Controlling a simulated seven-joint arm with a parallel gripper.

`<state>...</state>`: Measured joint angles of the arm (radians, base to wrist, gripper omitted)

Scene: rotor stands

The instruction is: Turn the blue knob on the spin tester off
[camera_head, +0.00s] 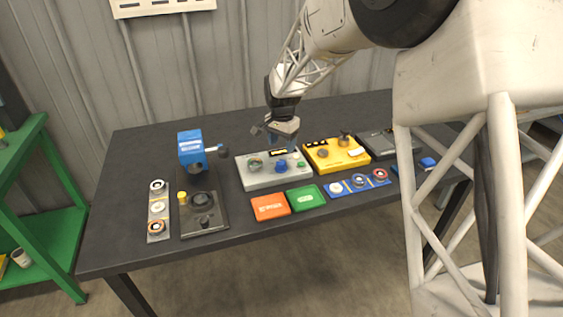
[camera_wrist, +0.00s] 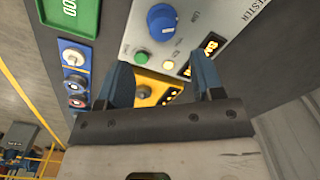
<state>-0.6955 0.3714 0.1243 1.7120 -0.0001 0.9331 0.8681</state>
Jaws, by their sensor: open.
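The spin tester is a light grey box (camera_head: 256,182) in the middle of the table, and part of its panel (camera_wrist: 192,22) shows in the wrist view. Its blue knob (camera_head: 281,167) is near the panel's middle, and it also shows at the top of the wrist view (camera_wrist: 162,22). A green button (camera_wrist: 142,57), a lit lamp (camera_wrist: 168,64) and a display with orange characters (camera_wrist: 205,46) are close to it. The knob's exact setting is too small to read. My gripper (camera_head: 272,138) is open and empty above the tester's back edge. Its fingers (camera_wrist: 160,68) are apart from the knob.
A yellow box (camera_head: 336,155) stands right of the tester, with a dark grey box (camera_head: 381,142) beyond. A blue press-like device (camera_head: 191,149) stands left. Orange (camera_head: 270,207) and green (camera_head: 305,198) trays and a blue strip (camera_head: 358,187) with round parts lie in front.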

